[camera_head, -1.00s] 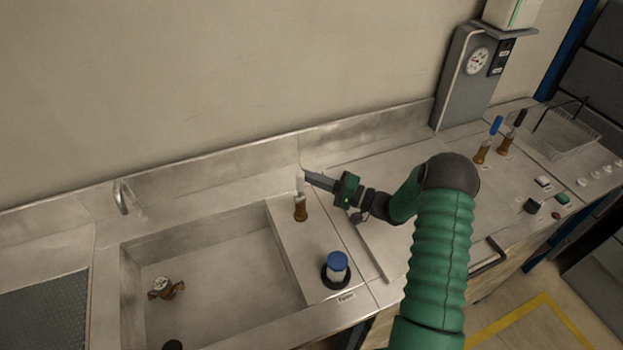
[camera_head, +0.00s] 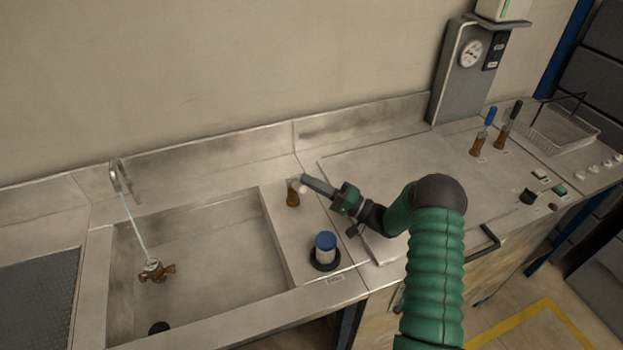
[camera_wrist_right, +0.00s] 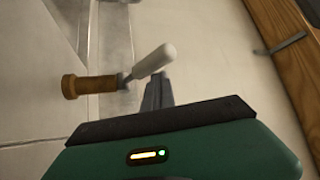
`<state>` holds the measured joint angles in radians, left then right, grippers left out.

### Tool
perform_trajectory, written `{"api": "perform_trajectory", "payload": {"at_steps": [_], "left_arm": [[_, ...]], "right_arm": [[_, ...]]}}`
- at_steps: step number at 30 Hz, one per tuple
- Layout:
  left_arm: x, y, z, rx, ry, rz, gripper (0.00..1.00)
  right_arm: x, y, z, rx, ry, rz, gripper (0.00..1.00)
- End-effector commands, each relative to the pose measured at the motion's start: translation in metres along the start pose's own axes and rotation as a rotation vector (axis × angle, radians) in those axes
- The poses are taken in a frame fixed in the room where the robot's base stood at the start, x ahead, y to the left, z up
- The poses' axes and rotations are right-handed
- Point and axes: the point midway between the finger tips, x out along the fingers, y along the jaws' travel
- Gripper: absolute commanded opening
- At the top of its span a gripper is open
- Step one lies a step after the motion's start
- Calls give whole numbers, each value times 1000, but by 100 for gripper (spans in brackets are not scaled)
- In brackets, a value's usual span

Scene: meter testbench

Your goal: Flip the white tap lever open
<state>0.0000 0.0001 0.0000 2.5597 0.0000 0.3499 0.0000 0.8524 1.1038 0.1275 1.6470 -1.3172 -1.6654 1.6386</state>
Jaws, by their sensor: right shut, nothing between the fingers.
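The white tap lever (camera_wrist_right: 154,60) sits on a brown tap body (camera_head: 293,198) beside the sink. In the right wrist view the lever tilts away from the axis of the brown body (camera_wrist_right: 83,86). My right gripper (camera_head: 306,181) is shut and empty, with its fingertips close beside the lever; I cannot tell whether they touch. The fingers also show in the right wrist view (camera_wrist_right: 156,95). A thin stream of water (camera_head: 135,228) runs from the faucet (camera_head: 120,178) onto a brass meter (camera_head: 155,270) in the sink. My left gripper is not in view.
A blue-capped container (camera_head: 325,248) stands in front of the tap. The sink (camera_head: 215,260) is to the left. Blue-handled and black-handled taps (camera_head: 485,135) stand at the right, near a gauge panel (camera_head: 465,70) and a wire basket (camera_head: 565,130). The worktop behind my right arm is clear.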

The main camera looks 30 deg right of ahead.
Motion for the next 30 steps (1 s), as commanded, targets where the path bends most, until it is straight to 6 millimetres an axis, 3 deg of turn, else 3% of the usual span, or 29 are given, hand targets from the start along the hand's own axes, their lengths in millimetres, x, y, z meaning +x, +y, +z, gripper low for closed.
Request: {"api": "perform_trajectory", "payload": {"at_steps": [25,30], "left_arm": [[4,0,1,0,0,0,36],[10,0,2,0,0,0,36]], "right_arm": [[-7,12,8,10,-3,12,0],[-21,14,2,4,8,7,0]]}}
